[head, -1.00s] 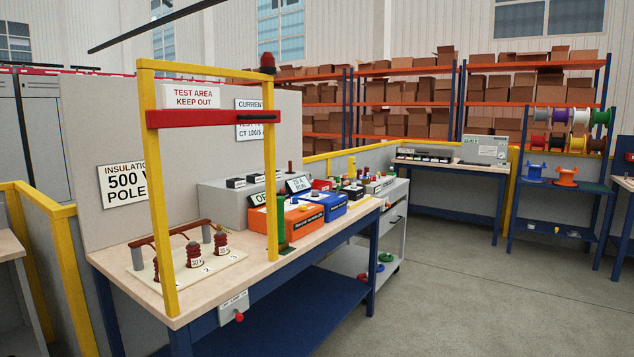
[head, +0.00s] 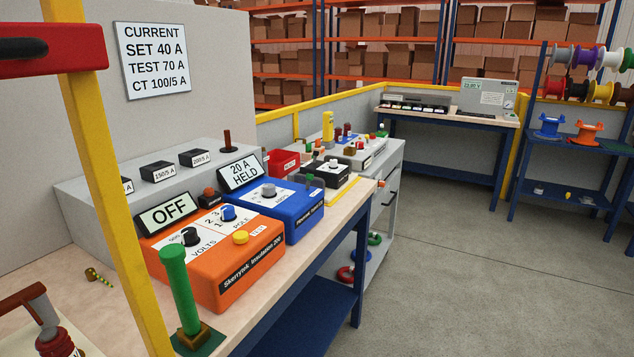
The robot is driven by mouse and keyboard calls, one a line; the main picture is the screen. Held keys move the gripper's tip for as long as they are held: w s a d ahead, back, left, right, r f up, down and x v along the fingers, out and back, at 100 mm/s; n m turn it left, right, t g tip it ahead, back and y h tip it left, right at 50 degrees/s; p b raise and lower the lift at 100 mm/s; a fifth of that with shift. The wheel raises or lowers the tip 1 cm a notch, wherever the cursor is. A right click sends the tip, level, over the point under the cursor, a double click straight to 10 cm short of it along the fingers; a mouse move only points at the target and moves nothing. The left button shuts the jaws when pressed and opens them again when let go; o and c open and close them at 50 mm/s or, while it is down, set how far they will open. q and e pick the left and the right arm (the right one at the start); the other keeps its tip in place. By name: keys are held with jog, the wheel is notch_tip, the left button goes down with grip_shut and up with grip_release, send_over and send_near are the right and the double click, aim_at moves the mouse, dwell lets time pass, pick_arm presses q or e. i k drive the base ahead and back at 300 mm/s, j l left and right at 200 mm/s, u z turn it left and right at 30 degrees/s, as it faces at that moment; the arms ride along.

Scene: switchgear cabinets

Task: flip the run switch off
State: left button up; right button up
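The blue test set (head: 305,225) stands on the bench beyond the orange insulation tester. The orange tester (head: 190,277) has a display (head: 166,213) reading "OFF", black and blue knobs and a yellow button. Neither of my grippers is in view.
A yellow post (head: 108,180) and red bar (head: 45,48) cross the left side. A green post (head: 178,290) stands in front of the orange tester. A grey box (head: 75,212) stands behind. A grey cart (head: 385,180) stands past the bench; the floor at right is clear.

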aim_at(309, 177)
jog(key=i+u, duration=0.25)
jog(key=i+l+u, duration=0.25)
jog(key=u, duration=0.2)
jog(key=i+l+u, duration=0.15)
jog(key=l+u, duration=0.3)
jog(key=i+l, duration=0.15)
jog(key=l, duration=0.3)
jog(key=i+l+u, duration=0.1)
jog(key=l, duration=0.35)
jog(key=i+l, duration=0.15)
jog(key=l, duration=0.3)
jog(key=i+l+u, duration=0.1)
jog(key=l, duration=0.35)
jog(key=i+l, duration=0.15)
jog(key=l, duration=0.3)
jog(key=u, duration=0.05)
